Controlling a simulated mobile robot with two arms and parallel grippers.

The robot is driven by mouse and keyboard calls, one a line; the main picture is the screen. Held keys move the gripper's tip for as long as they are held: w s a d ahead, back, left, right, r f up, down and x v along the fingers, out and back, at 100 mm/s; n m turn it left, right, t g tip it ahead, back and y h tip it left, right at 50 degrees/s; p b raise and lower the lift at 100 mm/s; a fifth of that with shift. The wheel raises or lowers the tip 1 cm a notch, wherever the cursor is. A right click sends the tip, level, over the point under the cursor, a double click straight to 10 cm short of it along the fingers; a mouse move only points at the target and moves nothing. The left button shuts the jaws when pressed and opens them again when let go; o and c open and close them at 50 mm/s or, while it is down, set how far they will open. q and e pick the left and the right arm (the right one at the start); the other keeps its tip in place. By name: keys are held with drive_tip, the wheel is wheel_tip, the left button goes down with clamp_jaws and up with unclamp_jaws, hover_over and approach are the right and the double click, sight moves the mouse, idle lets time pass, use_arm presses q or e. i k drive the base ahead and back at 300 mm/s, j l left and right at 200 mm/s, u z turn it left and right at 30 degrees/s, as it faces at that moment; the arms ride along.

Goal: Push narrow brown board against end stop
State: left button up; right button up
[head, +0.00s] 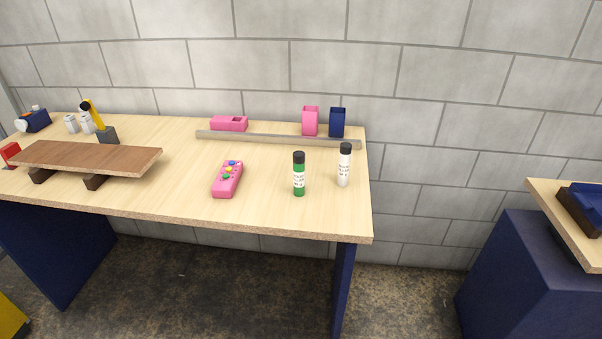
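A narrow brown board (95,157) lies at the left of the light wooden table, raised on two dark supports (94,182). Its right end overhangs the right support. A small red block (10,153) stands at the board's left end, near the picture's left edge; I cannot tell whether the board touches it or whether it is the end stop. Neither of my grippers shows in the head view.
On the table (300,218) are a pink remote (227,180), a green bottle (299,175), a white bottle (344,168), a grey rail (275,139), a pink holder (310,121) and a navy holder (337,122). A second table (560,215) stands at right, past a floor gap.

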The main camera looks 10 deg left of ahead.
sight(134, 161)
drive_tip(key=u, duration=1.55)
